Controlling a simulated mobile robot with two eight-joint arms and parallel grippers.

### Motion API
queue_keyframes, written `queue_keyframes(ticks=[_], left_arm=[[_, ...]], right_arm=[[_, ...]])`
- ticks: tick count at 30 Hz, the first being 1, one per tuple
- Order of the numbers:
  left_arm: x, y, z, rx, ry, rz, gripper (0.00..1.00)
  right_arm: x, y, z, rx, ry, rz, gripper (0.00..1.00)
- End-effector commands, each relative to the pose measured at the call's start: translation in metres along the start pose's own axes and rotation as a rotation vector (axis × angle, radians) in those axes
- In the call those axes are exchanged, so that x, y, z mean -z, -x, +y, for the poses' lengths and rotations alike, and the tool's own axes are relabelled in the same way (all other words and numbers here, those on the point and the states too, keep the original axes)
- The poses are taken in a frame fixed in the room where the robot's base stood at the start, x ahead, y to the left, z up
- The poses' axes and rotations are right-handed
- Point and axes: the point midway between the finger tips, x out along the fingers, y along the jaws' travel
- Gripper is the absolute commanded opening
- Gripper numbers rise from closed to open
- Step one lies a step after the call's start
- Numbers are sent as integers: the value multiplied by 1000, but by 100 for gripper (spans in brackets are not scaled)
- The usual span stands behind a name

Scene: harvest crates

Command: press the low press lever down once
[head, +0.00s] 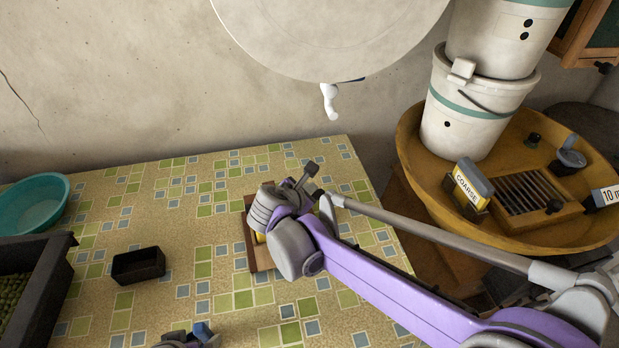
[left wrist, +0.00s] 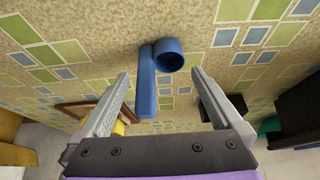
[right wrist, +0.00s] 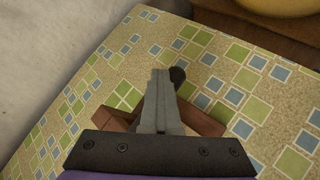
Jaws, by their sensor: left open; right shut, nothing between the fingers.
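The low press has a brown wooden base (head: 262,258) on the tiled table, with a bit of yellow showing; my right arm covers most of it. The base also shows in the right wrist view (right wrist: 200,122). A dark round knob, apparently the lever's end (right wrist: 178,75), sits just right of my right fingertips; it also seems to show in the head view (head: 318,193). The lever's shaft is hidden. My right gripper (right wrist: 160,72) is shut and empty, close to the knob; contact cannot be told. My left gripper (left wrist: 160,98) is open above the table.
A blue piece with a round end (left wrist: 147,85) shows between my left fingers, not gripped. A small black box (head: 138,265), a teal bowl (head: 35,205) and a dark crate (head: 45,285) stand left. A yellow round tray (head: 420,190) with buckets (head: 465,120) is at right.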

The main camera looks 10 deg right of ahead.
Motion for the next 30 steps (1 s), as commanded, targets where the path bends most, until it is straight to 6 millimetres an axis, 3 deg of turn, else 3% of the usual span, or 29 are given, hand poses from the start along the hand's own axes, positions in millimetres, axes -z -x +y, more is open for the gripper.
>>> queue_keyframes(ticks=[30], left_arm=[[-5,-8,0,0,0,-3,100]], right_arm=[[6,-9,-7,2,-1,0,0]])
